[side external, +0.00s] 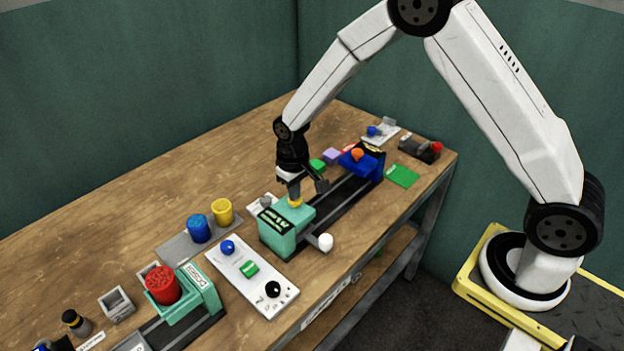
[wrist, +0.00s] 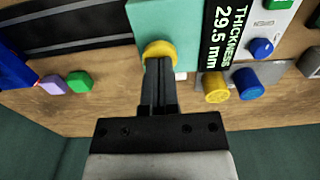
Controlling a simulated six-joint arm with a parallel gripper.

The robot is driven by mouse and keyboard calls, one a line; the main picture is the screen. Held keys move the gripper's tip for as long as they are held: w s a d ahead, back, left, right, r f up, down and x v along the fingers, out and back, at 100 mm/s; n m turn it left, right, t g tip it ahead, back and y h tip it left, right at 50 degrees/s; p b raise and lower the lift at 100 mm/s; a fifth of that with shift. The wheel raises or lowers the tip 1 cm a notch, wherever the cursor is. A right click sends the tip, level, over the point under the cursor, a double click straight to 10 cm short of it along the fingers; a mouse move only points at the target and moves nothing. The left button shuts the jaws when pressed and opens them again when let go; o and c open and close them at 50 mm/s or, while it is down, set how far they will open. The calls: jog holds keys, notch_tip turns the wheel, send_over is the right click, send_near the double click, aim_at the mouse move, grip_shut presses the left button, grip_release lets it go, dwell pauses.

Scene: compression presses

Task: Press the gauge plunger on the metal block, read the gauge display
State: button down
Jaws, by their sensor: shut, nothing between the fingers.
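The teal gauge (side external: 283,232) stands on a dark rail in the middle of the bench, and its body also shows in the wrist view (wrist: 185,18). Its display (wrist: 228,38) reads "THICKNESS 29.5 mm". The yellow plunger (wrist: 160,49) is on top of the gauge and shows in the side view (side external: 296,203). My gripper (wrist: 159,64) is shut and empty, pointing down, with its fingertips at the plunger. They appear to touch it, but how far it is pressed I cannot tell. I cannot make out a metal block under the gauge.
A white knob (side external: 325,242) sticks out at the gauge's front. A blue device (side external: 362,162) stands farther along the rail. A white panel (side external: 238,262) with buttons, blue (side external: 199,229) and yellow (side external: 222,211) cylinders, and another teal device (side external: 202,291) lie left. Bare wood lies behind.

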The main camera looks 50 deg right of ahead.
jog(key=shift+r, duration=3.35)
jog(key=shift+s, duration=0.1)
jog(key=s+d+r+t, duration=0.1)
jog(key=s+d, duration=0.1)
jog(key=s, duration=0.7)
jog(key=s+d+r+t, duration=0.1)
jog(key=s+d+r, duration=0.1)
jog(key=s, duration=0.6)
jog(key=shift+s+d+r+t, duration=0.25)
jog(key=shift+s+r+t, duration=0.05)
jog(key=shift+s, duration=0.05)
